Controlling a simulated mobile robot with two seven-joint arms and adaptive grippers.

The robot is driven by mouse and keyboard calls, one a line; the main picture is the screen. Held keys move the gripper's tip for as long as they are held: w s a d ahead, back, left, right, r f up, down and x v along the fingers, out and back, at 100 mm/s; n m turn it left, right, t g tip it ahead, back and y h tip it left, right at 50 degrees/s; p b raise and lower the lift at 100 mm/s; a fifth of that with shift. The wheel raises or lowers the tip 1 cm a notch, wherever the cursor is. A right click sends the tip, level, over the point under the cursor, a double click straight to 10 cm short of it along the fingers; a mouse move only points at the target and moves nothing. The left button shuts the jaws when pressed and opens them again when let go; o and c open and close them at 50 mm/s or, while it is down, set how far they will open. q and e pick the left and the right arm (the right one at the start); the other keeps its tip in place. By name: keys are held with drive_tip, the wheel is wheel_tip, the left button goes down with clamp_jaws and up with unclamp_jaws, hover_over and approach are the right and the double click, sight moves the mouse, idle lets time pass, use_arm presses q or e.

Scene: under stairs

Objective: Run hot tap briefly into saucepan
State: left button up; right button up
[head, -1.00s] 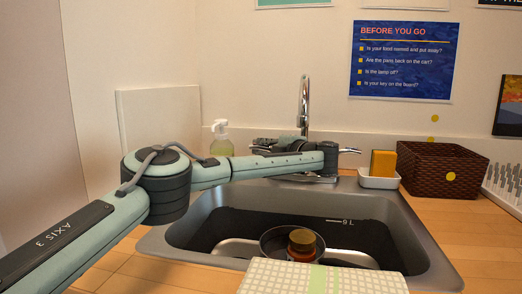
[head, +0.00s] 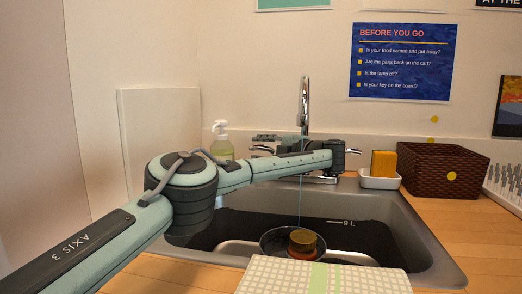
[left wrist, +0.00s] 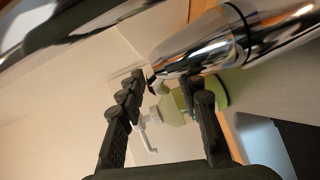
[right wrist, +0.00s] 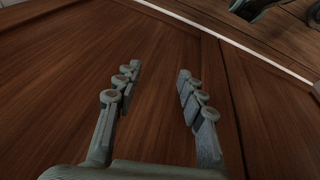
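The chrome tap (head: 304,100) stands behind the sink. A thin stream of water (head: 300,190) falls from its spout into the dark round saucepan (head: 268,243) in the sink. A jar with a brownish lid (head: 303,238) stands in the pan. My left gripper (head: 264,141) is at the tap's left side, by the left handle (head: 258,150). In the left wrist view its fingers (left wrist: 165,82) are apart, with chrome tap parts (left wrist: 195,50) close to their tips; I cannot tell whether they touch. My right gripper (right wrist: 158,80) is open and empty before brown wood panels, outside the head view.
A soap bottle (head: 221,143) stands behind my left arm. A sponge holder (head: 380,180) and a dark woven basket (head: 443,172) stand right of the tap. A checked cloth (head: 270,279) lies at the sink's front edge. Bare counter (head: 480,235) shows at right.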

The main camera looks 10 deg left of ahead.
use_arm(q)
drive_tip(key=v, duration=1.2)
drive_tip(key=shift+c, duration=0.2)
